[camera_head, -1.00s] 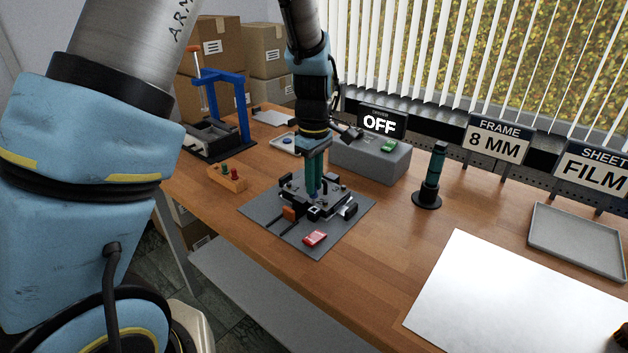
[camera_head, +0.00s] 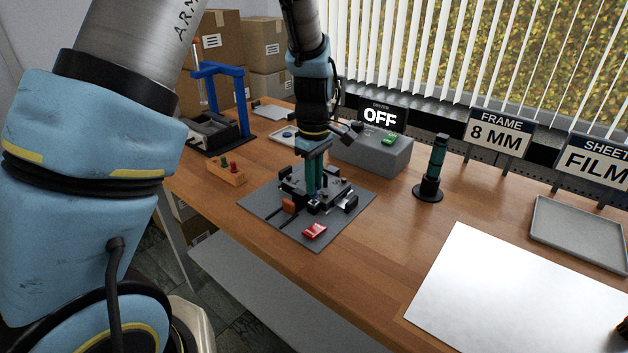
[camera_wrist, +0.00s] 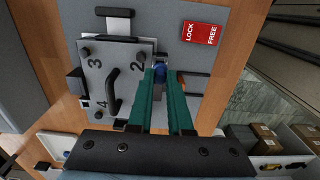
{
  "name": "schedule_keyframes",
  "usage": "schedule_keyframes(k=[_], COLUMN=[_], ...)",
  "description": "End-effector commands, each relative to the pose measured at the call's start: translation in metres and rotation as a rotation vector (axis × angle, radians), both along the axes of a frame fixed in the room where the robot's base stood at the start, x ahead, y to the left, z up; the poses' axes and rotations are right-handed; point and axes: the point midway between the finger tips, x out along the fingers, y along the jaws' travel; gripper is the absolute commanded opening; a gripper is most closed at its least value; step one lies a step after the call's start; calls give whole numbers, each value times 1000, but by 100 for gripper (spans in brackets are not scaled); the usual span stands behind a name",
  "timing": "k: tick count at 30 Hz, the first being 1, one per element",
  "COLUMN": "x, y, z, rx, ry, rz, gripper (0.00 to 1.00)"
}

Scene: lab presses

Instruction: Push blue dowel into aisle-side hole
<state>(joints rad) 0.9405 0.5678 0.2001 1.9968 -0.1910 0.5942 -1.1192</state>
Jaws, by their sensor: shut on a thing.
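My gripper (camera_head: 314,198) points down at the fixture, its green fingers shut on the blue dowel. In the wrist view the blue dowel (camera_wrist: 159,72) shows between the fingertips (camera_wrist: 160,80), beside the number 2 at the plate's edge. The fingers hide most of it, and I cannot tell how deep it sits in a hole. The metal plate (camera_wrist: 92,72) carries the numbers 2, 3 and 4 and a black handle (camera_wrist: 112,92). The plate lies in the fixture on the grey mat (camera_head: 262,205). The hole itself is hidden.
A red LOCK/FREE tag (camera_wrist: 201,33) lies on the mat. An orange block (camera_head: 226,172) holds red and green pegs at left. A grey box (camera_head: 370,155) with a green button stands behind, under an OFF display (camera_head: 380,118). A dark green post (camera_head: 434,170) stands at right.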

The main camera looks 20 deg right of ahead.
Motion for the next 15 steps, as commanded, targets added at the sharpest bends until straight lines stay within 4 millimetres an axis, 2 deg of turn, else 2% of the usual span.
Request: schedule_keyframes(k=[15], x=[0], y=[0], z=[-13], rx=[1], ry=[0], rz=[0], gripper=[0])
